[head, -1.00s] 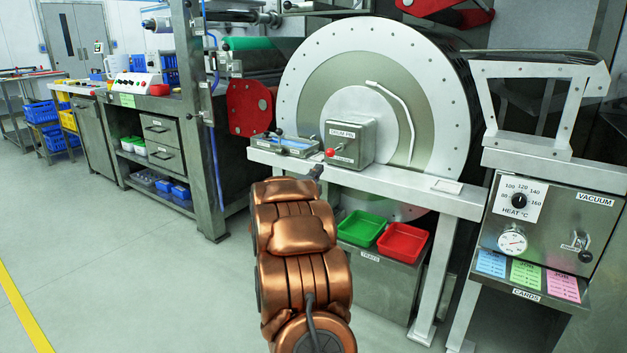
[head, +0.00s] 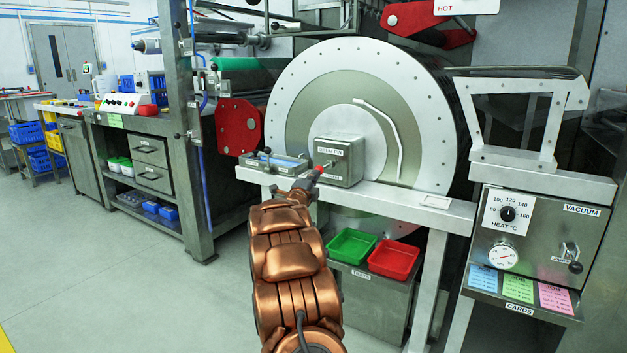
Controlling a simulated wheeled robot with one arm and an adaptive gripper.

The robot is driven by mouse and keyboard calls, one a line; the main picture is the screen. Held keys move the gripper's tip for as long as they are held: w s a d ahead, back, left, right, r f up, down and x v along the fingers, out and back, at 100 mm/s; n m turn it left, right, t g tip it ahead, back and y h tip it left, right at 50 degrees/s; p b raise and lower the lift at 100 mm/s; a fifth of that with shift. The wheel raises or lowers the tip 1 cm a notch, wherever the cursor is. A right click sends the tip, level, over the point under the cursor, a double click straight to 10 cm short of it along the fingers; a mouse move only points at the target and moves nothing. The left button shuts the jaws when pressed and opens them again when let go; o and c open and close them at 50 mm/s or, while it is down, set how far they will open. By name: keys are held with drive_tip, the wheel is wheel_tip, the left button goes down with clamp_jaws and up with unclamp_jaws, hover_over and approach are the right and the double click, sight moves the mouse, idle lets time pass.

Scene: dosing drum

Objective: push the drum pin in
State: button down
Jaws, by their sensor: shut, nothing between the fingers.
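The drum pin (head: 320,169) has a red knob on a short metal shaft. It stands out from the front of a grey metal box (head: 351,160) labelled DRUM PIN, on the light metal ledge before the big drum (head: 290,95). My gripper (head: 309,180) is shut and small in the head view, at the end of my copper arm. Its dark tip is right at the knob, just below and left of it. I cannot tell whether it touches. The tip partly covers the knob's near side.
A flat device with small levers (head: 275,162) lies on the ledge, left of the box. A green tray (head: 352,246) and a red tray (head: 394,260) sit below the ledge. A heat and vacuum panel (head: 540,235) stands at the right. The floor at left is clear.

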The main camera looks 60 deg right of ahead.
drive_tip(key=shift+d, duration=0.15)
drive_tip(key=shift+w+d+f, duration=0.1)
drive_tip(key=shift+w+d, duration=0.05)
drive_tip(key=shift+d, duration=1.7)
drive_tip(key=v, duration=1.4)
